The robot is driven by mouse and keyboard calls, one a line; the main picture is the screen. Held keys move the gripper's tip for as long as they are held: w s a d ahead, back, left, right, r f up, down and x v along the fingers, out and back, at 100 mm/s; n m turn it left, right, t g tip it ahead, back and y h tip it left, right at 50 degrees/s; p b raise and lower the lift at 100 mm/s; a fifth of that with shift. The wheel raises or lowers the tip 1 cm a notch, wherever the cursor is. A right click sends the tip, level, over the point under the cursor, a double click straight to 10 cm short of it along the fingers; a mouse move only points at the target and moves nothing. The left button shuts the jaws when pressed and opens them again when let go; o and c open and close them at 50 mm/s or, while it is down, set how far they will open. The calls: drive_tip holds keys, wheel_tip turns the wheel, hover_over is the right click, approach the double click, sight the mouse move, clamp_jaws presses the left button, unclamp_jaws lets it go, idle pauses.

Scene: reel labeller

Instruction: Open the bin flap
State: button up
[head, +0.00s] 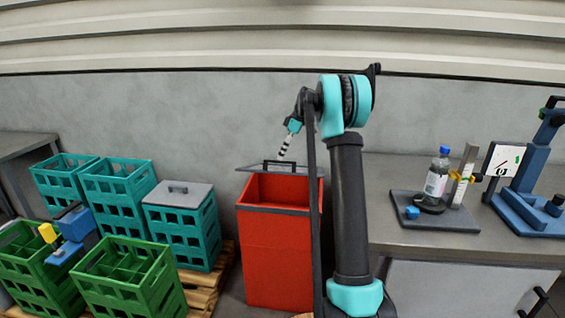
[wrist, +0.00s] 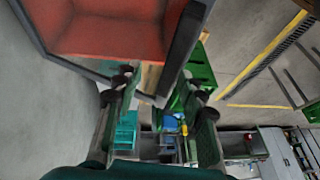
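The red bin (head: 277,252) stands on the floor in the middle of the head view. Its red inside shows through the top opening. The grey flap (head: 250,169) shows as a thin, nearly edge-on strip at the back of the opening, with a dark handle (head: 281,162) on it. My gripper (head: 283,154) points down just above the handle; contact cannot be told there. In the wrist view my gripper (wrist: 158,82) has its fingers spread apart with nothing clearly held between them. The bin's red inside (wrist: 110,35) and a dark grey edge lie just beyond the fingertips.
Teal crates (head: 118,190) and green crates (head: 130,285) stand left of the bin, some on a wooden pallet. A grey counter (head: 385,195) at the right holds a bottle (head: 437,180) and a blue device (head: 535,185). A wall is close behind.

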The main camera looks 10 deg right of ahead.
drive_tip(key=shift+s+a+f, duration=0.15)
drive_tip(key=shift+s+f, duration=0.3)
drive_tip(key=shift+f, duration=0.2)
drive_tip(key=shift+s+a+f, duration=0.1)
drive_tip(key=shift+s+f, duration=0.3)
drive_tip(key=shift+f, duration=0.25)
